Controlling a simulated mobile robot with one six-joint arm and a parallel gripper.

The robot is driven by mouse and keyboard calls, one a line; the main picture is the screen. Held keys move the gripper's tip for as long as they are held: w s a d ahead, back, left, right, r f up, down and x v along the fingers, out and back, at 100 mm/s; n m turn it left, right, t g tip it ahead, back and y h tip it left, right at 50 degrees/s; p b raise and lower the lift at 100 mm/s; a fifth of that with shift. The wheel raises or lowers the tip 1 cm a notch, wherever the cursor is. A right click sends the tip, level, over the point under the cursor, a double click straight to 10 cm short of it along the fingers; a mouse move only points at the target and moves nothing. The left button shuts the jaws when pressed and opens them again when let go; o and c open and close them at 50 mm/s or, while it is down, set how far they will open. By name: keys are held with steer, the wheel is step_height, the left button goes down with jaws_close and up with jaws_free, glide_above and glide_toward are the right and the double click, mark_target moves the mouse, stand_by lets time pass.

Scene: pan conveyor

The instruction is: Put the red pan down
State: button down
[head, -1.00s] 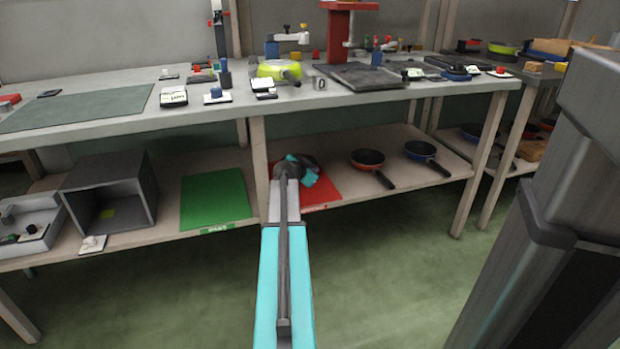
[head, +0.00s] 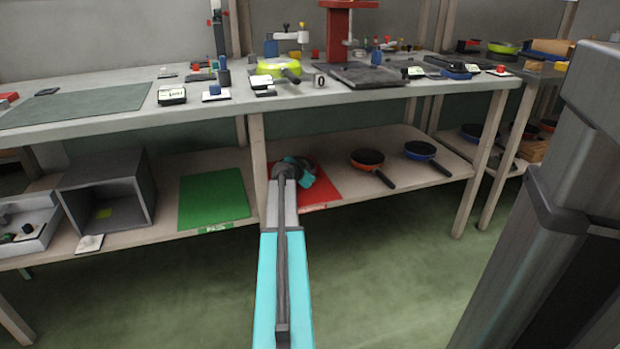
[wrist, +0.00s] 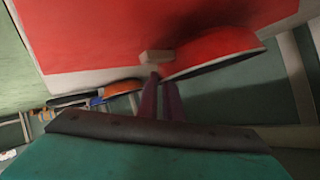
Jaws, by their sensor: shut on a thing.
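In the wrist view the red pan (wrist: 215,52) is at the upper right, beside the red mat (wrist: 90,35) and overlapping its picture. My gripper (wrist: 160,78) is shut on the pan, with a small pale block at its fingertips. I cannot tell whether the pan touches the mat. In the head view the red mat (head: 322,192) lies on the lower shelf. My teal wrist is over the mat's left part, and my arm hides the fingers and the red pan there.
An orange pan (head: 367,159) and a blue pan (head: 420,151) stand right of the red mat. A green mat (head: 213,198) and an open grey box (head: 150,190) are to the left. The bench top (head: 230,108) runs above the shelf, and a shelf post (head: 258,160) stands near my arm.

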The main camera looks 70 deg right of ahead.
steer(key=shift+f, duration=0.6)
steer(key=c, duration=1.9)
jaws_free()
steer(key=shift+p+v, duration=1.2)
steer(key=shift+v, duration=2.55)
